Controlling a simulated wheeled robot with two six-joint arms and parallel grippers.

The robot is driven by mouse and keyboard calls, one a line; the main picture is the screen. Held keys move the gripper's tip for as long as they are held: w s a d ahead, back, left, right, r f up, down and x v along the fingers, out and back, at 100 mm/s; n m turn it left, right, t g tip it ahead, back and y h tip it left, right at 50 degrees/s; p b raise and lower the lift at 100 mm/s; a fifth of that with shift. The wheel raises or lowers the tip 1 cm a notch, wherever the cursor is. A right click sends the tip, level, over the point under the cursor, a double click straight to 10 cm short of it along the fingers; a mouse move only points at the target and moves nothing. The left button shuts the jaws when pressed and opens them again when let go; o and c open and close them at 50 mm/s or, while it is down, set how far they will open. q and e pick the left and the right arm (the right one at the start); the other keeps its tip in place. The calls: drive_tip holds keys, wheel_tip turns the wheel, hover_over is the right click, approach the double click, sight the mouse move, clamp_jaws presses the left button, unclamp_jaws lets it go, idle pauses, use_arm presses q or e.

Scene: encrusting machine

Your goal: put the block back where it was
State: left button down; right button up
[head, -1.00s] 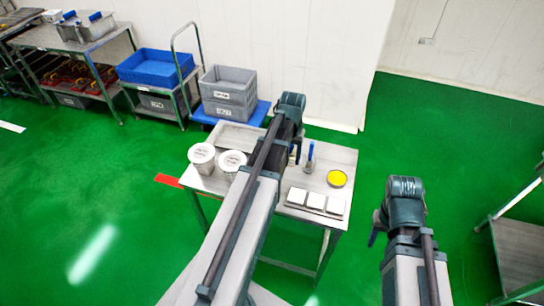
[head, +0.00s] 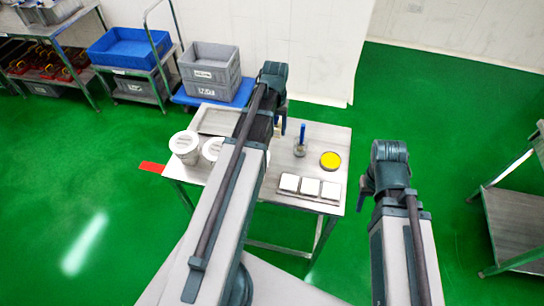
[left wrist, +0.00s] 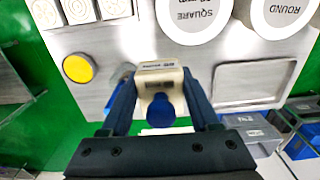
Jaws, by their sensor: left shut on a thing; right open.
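A beige block (left wrist: 159,72) with small print and a blue knob-like part (left wrist: 160,108) is between the fingers of my left gripper (left wrist: 157,88), which is shut on it. It is above the metal table (left wrist: 135,45). In the head view my left gripper (head: 279,118) is over the table's back part, and the arm hides most of the block. My right gripper (head: 366,186) is open and empty, off the table's right side, over the floor.
On the table are two white lidded tubs (head: 185,143), labelled SQUARE and ROUND in the wrist view, a shallow tray (left wrist: 255,82), a yellow round dish (head: 330,160), a blue-handled tool (head: 301,138) and three white squares (head: 309,186). Grey crates (head: 210,70) stand behind.

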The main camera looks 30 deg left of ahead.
use_arm(q)
drive_tip(key=b, duration=1)
hover_over(274, 160)
wheel_tip(274, 160, down, 11)
drive_tip(key=shift+d+f, duration=0.1)
wheel_tip(274, 160, down, 4)
drive_tip(key=b, duration=0.4)
drive_tip(key=shift+f, duration=0.15)
drive_tip(key=shift+f+b, duration=0.2)
drive_tip(key=shift+b, duration=0.15)
drive_tip(key=shift+c, duration=0.6)
unclamp_jaws()
drive_tip(key=shift+r, duration=0.2)
